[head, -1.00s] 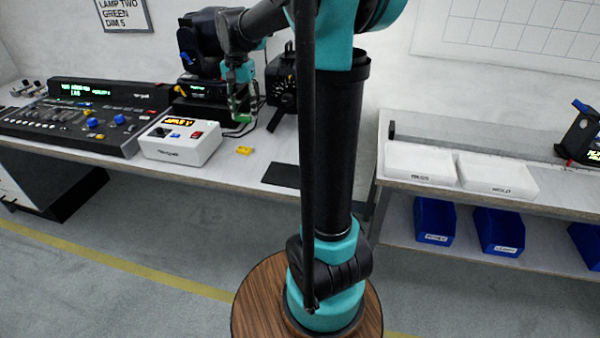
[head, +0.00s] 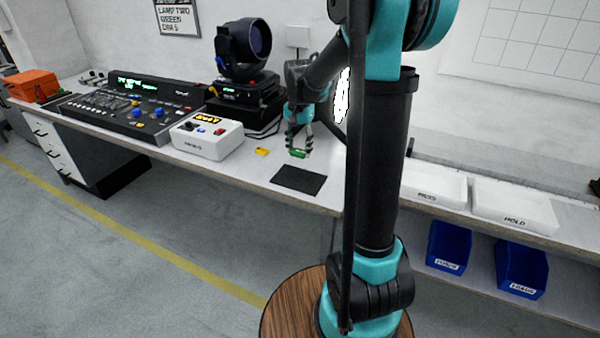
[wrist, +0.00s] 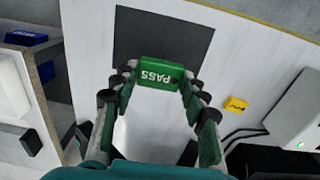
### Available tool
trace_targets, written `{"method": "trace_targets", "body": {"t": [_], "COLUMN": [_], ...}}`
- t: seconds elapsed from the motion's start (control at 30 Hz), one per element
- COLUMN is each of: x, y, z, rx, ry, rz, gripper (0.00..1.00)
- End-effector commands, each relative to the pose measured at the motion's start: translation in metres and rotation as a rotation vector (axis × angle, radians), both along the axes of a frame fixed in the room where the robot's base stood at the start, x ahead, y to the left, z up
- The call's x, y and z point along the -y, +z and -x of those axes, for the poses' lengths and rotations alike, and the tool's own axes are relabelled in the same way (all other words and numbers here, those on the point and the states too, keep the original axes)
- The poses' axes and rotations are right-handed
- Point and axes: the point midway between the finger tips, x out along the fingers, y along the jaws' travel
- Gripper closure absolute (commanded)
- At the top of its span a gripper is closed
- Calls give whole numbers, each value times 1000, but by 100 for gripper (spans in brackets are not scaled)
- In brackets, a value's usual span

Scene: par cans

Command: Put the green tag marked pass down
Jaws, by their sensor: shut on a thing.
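The green tag (wrist: 160,74), marked PASS, is between the fingertips of my gripper (wrist: 158,80) in the wrist view, its lettering upside down there. In the head view my gripper (head: 298,150) points down over the bench with the green tag (head: 298,153) at its tips. My gripper is shut on the tag. A dark mat (wrist: 165,38) lies flat on the bench beyond the tag in the wrist view; in the head view the mat (head: 298,180) is just below and in front of my gripper. The exact height of the tag above the bench is hard to tell.
A yellow tag (head: 262,151) lies on the bench left of my gripper. A white box with buttons (head: 207,137) and a mixing console (head: 125,105) stand further left, a moving-head lamp (head: 244,48) behind. White trays (head: 515,207) sit on the right bench. The mat is bare.

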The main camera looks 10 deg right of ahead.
Motion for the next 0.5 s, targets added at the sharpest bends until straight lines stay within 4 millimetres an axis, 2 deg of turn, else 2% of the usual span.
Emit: {"method": "trace_targets", "body": {"t": [0.1, 0.2, 0.5], "x": [0, 0, 0], "y": [-28, -46, -74], "z": [-1, 0, 0], "rx": [0, 0, 0], "ry": [0, 0, 0], "rz": [0, 0, 0], "gripper": [76, 76, 76]}}
